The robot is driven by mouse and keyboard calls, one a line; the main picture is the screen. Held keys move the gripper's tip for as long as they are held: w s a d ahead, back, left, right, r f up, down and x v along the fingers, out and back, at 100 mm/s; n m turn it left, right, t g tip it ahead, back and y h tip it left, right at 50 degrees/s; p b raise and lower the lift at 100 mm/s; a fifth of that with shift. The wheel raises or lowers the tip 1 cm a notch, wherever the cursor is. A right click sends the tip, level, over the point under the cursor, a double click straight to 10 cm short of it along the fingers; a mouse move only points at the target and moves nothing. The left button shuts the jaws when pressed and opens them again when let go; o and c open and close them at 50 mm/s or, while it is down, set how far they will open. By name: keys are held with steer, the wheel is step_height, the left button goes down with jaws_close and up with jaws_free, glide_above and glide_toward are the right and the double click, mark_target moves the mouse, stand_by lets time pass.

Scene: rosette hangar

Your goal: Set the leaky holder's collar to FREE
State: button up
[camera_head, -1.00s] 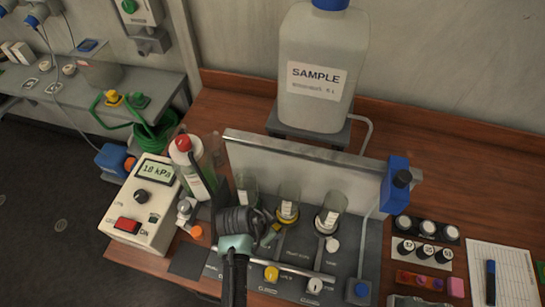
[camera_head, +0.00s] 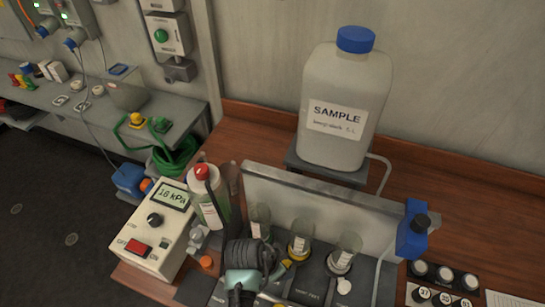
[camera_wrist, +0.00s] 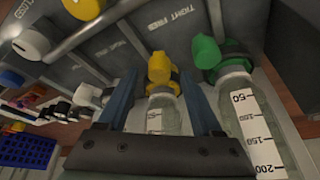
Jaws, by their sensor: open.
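Three clear graduated holders stand in a row on the grey manifold panel. The middle one (camera_head: 300,246) has a yellow collar, and the right one (camera_head: 345,252) a white collar. The left one (camera_head: 260,222) is partly hidden by my arm; its collar is green in the wrist view (camera_wrist: 207,52). My gripper (camera_wrist: 166,82) is open, its blue fingers either side of the middle holder, with the yellow collar's knob (camera_wrist: 160,68) just beyond the fingertips. I cannot tell whether they touch. "TIGHT FREE" lettering is on the panel beyond it. Which holder leaks is not clear.
A gauge box (camera_head: 160,225) reading about 18 kPa and a red-capped bottle (camera_head: 209,205) stand left of the manifold. A SAMPLE jug (camera_head: 345,100) stands behind it.

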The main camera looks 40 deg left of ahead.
steer(key=v, duration=1.1)
steer(key=shift+s+r+b, duration=0.2)
steer(key=shift+r+b, duration=0.15)
steer(key=shift+b, duration=0.1)
